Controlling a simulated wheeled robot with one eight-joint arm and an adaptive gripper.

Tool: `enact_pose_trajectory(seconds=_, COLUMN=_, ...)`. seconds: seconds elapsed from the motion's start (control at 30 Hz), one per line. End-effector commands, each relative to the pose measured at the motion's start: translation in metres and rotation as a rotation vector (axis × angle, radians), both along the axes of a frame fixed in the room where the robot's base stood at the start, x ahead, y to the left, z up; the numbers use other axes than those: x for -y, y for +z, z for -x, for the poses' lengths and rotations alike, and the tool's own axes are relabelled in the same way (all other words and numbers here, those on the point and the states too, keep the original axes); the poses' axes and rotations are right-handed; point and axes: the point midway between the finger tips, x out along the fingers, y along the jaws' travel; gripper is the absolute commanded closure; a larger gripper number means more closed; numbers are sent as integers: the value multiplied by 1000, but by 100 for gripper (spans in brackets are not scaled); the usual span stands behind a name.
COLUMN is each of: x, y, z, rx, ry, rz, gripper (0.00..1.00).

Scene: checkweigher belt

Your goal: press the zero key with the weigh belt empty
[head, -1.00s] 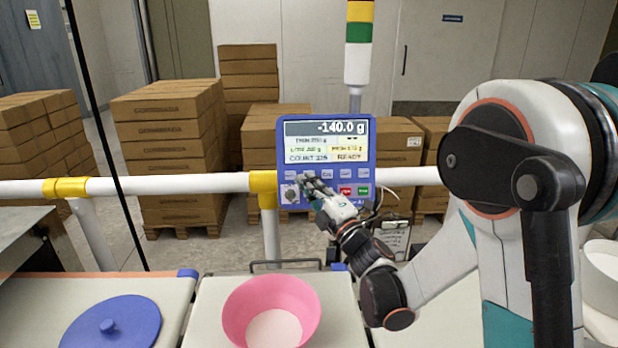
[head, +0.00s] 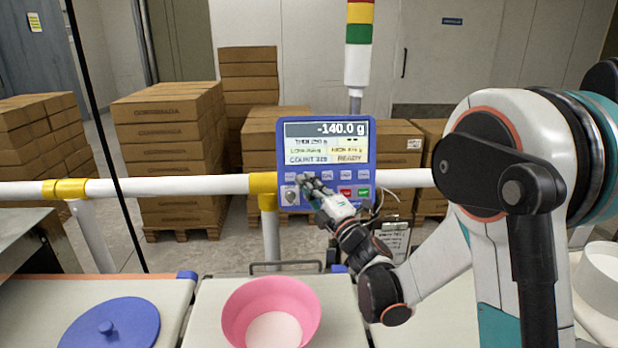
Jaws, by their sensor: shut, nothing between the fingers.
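The blue control panel (head: 325,208) stands behind the belts. Its screen (head: 327,143) reads -140.0 g and READY. A row of small grey keys (head: 345,174) runs under the screen. My gripper (head: 304,182) is shut and empty, its fingertips at the left part of this key row. It covers some keys, so I cannot tell which key it touches or whether one is pressed. A pink bowl (head: 235,310) with a pale inside bottom sits on the middle belt (head: 208,325), in front of the panel.
A blue round lid with a knob (head: 130,325) lies on the left belt (head: 50,300). A white rail (head: 165,185) with yellow joints crosses behind the belts. A white round container (head: 600,280) is at the right edge. Stacked cartons (head: 165,150) stand behind.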

Motion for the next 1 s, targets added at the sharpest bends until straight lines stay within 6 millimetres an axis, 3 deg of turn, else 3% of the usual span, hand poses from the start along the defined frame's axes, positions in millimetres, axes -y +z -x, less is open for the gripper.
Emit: enact_pose_trajectory(seconds=1.0, x=0, y=-2, z=-8, rx=0, ry=0, rz=0, gripper=100)
